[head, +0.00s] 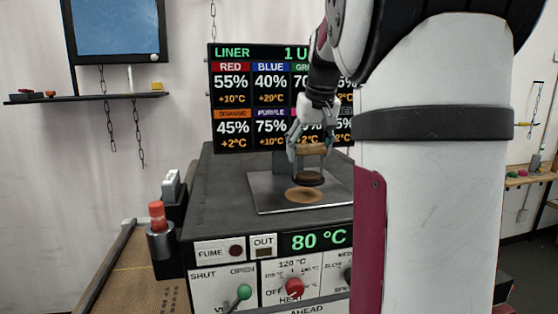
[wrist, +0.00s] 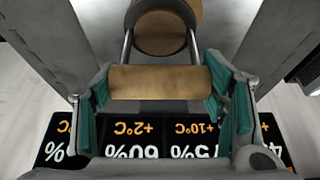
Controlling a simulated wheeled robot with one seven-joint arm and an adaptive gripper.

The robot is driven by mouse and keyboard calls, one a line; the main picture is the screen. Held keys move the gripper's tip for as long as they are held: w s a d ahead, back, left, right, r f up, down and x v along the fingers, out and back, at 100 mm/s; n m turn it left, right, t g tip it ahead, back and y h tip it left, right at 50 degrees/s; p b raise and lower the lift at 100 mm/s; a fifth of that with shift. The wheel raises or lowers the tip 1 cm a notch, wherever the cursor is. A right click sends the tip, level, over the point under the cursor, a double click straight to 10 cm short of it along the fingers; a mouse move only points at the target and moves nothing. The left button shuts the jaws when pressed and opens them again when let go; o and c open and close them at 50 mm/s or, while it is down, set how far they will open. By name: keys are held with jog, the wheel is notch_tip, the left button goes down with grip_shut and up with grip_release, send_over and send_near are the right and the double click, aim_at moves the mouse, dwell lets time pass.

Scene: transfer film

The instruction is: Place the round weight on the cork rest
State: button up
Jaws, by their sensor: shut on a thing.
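The round weight (head: 309,179) hangs from my gripper (head: 310,147) in the head view. It has a brown cylindrical handle, two thin metal rods and a round dark-edged body. My gripper is shut on the handle, which lies across between the teal finger pads. In the wrist view the handle (wrist: 155,82) sits between the fingers of my gripper (wrist: 160,95), with the round body beyond it. A flat tan disc, which looks like the cork rest (head: 303,196), lies just below the weight in the head view. The weight appears above it; the exact gap is hard to judge.
A metal plate (head: 262,196) lies under the disc on the dark machine top (head: 218,172). A display board (head: 232,122) stands behind. A metal cup with an orange-capped item (head: 157,216) stands at the left. The machine's front panel carries a green knob (head: 244,291) and red knob (head: 294,287).

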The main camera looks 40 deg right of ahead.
aim_at(305, 173)
jog(key=shift+w+a, duration=0.1)
jog(key=shift+w, duration=0.45)
jog(key=shift+f+p, duration=0.55)
jog(key=shift+f, duration=1.2)
jog(key=shift+f, duration=0.15)
jog(key=o, duration=1.9)
jog(key=shift+o, duration=0.2)
jog(key=shift+a+r, duration=0.1)
jog(key=shift+r, duration=0.25)
jog(key=b+v, duration=0.1)
jog(key=v, duration=1)
jog(key=shift+r+b, duration=0.25)
jog(key=shift+b, duration=0.1)
